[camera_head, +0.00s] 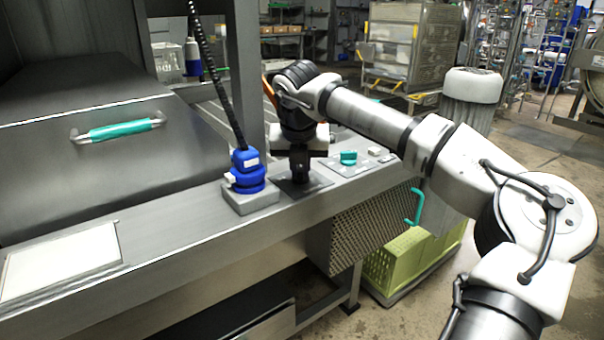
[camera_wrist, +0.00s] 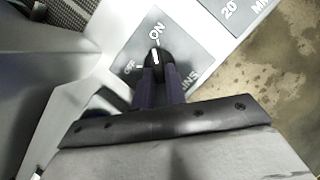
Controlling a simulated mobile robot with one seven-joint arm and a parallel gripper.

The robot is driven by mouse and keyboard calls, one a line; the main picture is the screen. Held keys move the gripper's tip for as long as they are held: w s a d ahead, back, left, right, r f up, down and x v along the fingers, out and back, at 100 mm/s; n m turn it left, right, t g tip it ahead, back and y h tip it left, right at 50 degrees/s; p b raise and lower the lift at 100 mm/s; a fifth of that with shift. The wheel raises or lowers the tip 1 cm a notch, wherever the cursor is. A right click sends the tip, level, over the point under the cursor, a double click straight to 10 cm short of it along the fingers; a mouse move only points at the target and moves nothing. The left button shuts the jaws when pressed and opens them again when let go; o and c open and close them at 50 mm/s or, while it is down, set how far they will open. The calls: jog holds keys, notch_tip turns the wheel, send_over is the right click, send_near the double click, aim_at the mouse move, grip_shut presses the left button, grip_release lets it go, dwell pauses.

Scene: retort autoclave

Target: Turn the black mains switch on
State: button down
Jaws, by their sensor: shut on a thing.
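The black mains switch (camera_wrist: 154,56) is a knob with a white pointer line, on a grey plate (camera_wrist: 187,50) printed ON, OFF and MAINS. In the wrist view the pointer line lies toward the ON mark, not the OFF mark. My gripper (camera_wrist: 160,84) is shut on the knob, its dark fingers along the knob's sides and hiding part of it. In the head view my gripper (camera_head: 299,176) reaches down onto the dark plate (camera_head: 318,186) on the counter, and the knob is hidden there.
A blue connector (camera_head: 246,172) on a grey box stands just left of my gripper, with a black coiled cable rising from it. A panel with a teal knob (camera_head: 348,157) lies to the right. A lid with a teal handle (camera_head: 118,131) is at left.

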jog(key=shift+a+m, duration=0.1)
jog(key=shift+m, duration=0.5)
jog(key=shift+h+b, duration=0.3)
jog(key=c, duration=1.4)
grip_release()
jog(key=shift+c, duration=0.2)
jog(key=shift+r, duration=0.15)
jog(key=p+v, duration=0.2)
jog(key=v, duration=1.1)
jog(key=shift+r, duration=0.3)
jog(key=shift+s, duration=0.1)
